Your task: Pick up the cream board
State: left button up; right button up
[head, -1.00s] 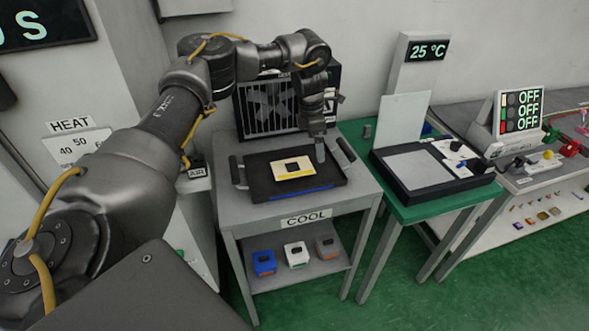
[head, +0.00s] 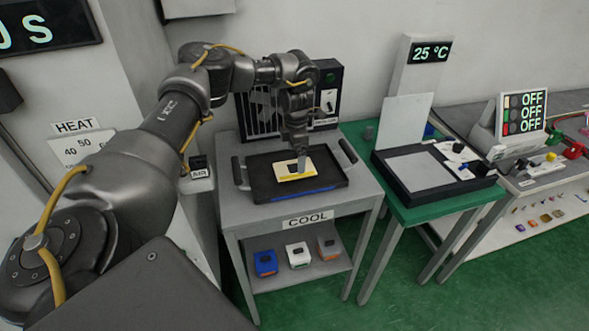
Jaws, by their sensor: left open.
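The cream board (head: 284,173) is a flat cream piece with a dark square at its middle. It lies in a black tray (head: 262,189) with side handles on the grey COOL table. My left gripper (head: 301,170) is open and points down at the right part of the board, partly covering it. I cannot tell whether its fingers touch the board. My right gripper is not in view.
A fan unit (head: 262,108) stands behind the tray. Blue, white and orange-grey blocks sit on the shelf below (head: 340,262). To the right is a green table (head: 424,212) with a black-framed plate (head: 418,172) and a 25 °C display (head: 431,51).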

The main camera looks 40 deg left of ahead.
aim_at(295, 170)
pick_arm(q)
jog(key=f, duration=0.2)
jog(key=f+p, duration=0.1)
jog(key=f, duration=0.1)
jog(key=shift+w+f, duration=0.2)
jog(key=shift+f, duration=0.2)
jog(key=c, duration=0.9)
jog(key=shift+c, duration=0.2)
jog(key=shift+r, duration=0.15)
